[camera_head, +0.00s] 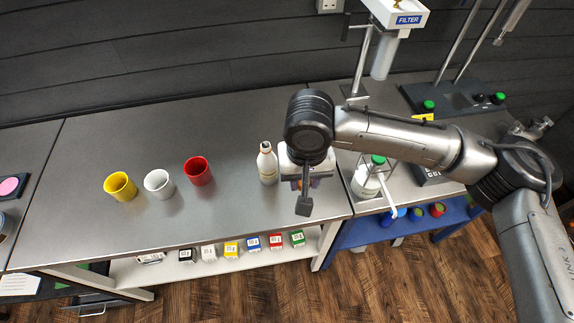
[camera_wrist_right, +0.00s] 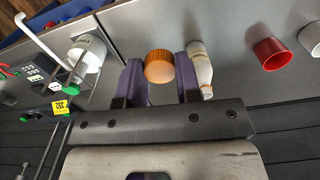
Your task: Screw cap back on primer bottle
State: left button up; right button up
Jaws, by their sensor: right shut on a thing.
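My right gripper (camera_head: 305,184) is beside a cream-white bottle (camera_head: 267,164) that stands upright on the steel bench. In the right wrist view the purple fingers of the gripper (camera_wrist_right: 160,70) are shut on an orange cap (camera_wrist_right: 159,67). The bottle (camera_wrist_right: 200,68) shows just right of the right finger there, apart from the cap. Its narrow top is pale, with no orange cap on it. My arm and wrist mostly hide the cap in the head view. My left gripper is not in view.
Yellow (camera_head: 120,186), white (camera_head: 158,183) and red (camera_head: 198,171) cups stand on the left of the bench. A white bottle with a green cap (camera_head: 366,180) is to the right. The filter stand (camera_head: 358,92) is behind. The bench between red cup and bottle is clear.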

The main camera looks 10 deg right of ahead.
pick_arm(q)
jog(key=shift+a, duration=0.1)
pick_arm(e)
jog(key=shift+a, duration=0.1)
